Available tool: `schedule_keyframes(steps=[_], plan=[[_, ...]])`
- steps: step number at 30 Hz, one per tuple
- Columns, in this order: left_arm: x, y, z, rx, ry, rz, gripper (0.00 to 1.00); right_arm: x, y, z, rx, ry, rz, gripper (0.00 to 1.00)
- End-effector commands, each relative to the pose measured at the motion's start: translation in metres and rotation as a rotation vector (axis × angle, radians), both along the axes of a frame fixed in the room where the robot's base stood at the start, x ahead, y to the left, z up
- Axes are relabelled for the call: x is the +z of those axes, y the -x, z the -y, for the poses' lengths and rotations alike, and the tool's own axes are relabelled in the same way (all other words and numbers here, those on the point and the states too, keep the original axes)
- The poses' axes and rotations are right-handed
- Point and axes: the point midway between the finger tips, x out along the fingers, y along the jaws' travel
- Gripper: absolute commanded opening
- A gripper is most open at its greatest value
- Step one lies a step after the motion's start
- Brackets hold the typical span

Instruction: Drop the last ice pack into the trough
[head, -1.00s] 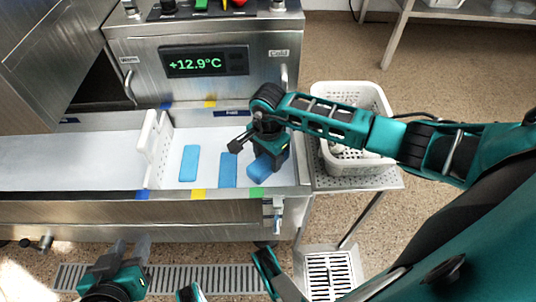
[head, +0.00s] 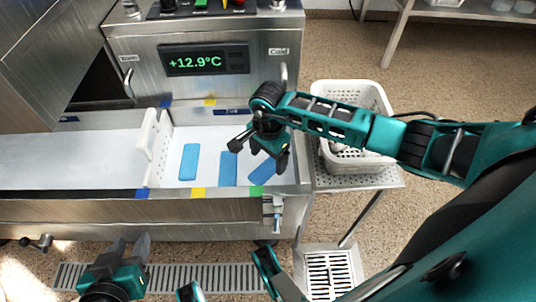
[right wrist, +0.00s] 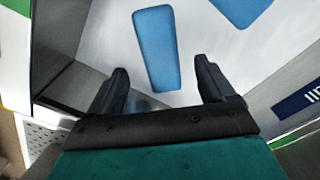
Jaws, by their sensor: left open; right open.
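Three blue ice packs lie flat on the white floor of the steel trough (head: 240,192): a left one (head: 189,162), a middle one (head: 228,169) and a right one (head: 262,172). The right pack is set at a slant, its upper part partly hidden by my right gripper. My right gripper (head: 269,155) is open, empty and above that pack. In the right wrist view, one ice pack (right wrist: 157,47) shows beyond the open fingers (right wrist: 163,88), apart from them, and part of another (right wrist: 241,10) is at the top. My left gripper (head: 130,246) is open and empty in front of the trough.
A white perforated divider (head: 155,145) stands across the trough. A white perforated basket (head: 378,100) sits on a perforated side shelf (head: 385,183) to the right. A steel panel with a +12.9°C display (head: 205,60) rises behind. The trough left of the divider looks empty.

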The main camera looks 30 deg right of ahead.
Motion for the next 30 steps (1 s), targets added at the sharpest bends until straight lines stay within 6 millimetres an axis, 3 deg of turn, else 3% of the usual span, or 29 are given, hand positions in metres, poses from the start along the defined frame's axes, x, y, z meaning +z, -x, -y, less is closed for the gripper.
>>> schedule_keyframes(steps=[9,18,30], plan=[[0.018,-0.001,-0.003,0.007,-0.005,0.014,0.43,0.062,-0.002,0.001,0.002,0.001,0.007,0.82],[0.017,0.004,-0.010,0.014,-0.021,0.004,0.43,0.115,-0.001,0.000,0.001,0.001,0.004,0.82],[0.015,0.006,-0.011,0.015,-0.023,0.003,0.43,0.128,0.000,0.000,-0.001,0.000,0.002,0.82]])
